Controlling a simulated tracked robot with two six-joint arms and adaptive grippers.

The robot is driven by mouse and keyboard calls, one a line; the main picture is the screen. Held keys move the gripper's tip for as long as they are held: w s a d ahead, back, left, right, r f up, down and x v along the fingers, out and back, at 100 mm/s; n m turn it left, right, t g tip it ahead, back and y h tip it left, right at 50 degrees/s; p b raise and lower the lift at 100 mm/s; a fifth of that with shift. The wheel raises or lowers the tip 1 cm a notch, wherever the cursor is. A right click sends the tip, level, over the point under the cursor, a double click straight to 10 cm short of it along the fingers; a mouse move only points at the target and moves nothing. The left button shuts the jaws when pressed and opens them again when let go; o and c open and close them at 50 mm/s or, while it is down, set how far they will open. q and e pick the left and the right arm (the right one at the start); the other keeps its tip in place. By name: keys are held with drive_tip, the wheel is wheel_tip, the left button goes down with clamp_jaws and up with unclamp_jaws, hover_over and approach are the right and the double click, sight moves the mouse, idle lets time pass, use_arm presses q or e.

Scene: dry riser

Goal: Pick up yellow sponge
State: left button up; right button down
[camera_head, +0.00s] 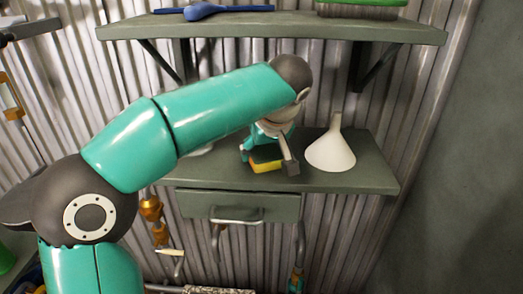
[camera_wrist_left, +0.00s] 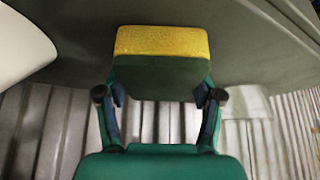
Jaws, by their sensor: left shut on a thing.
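The yellow sponge (camera_head: 266,167) with a dark green scouring side is at the lower grey-green shelf in the head view, left of a white funnel. My left gripper (camera_head: 269,155) reaches it from above and behind my arm. In the left wrist view the sponge (camera_wrist_left: 161,43) sits between the two fingertips of my left gripper (camera_wrist_left: 160,97), which is shut on its dark green part. I cannot tell whether the sponge touches the shelf or is just above it. My right gripper is not in view.
The white funnel (camera_head: 331,150) stands close to the right on the lower shelf (camera_head: 365,176). An upper shelf (camera_head: 280,25) holds a blue spoon-like tool (camera_head: 215,9) and a green-topped brush (camera_head: 358,10). A drawer (camera_head: 240,205) with a metal handle hangs below.

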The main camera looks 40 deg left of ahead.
sight(263, 147)
use_arm(q)
drive_tip(key=shift+r, duration=0.7)
wheel_tip(263, 147, up, 2)
drive_tip(key=shift+r+p, duration=0.25)
drive_tip(key=shift+p, duration=0.4)
drive_tip(key=s+d+b, duration=0.2)
drive_tip(key=s+d, duration=0.8)
drive_tip(key=d, duration=0.4)
drive_tip(key=shift+s+d, duration=0.25)
drive_tip(key=shift+s, duration=0.05)
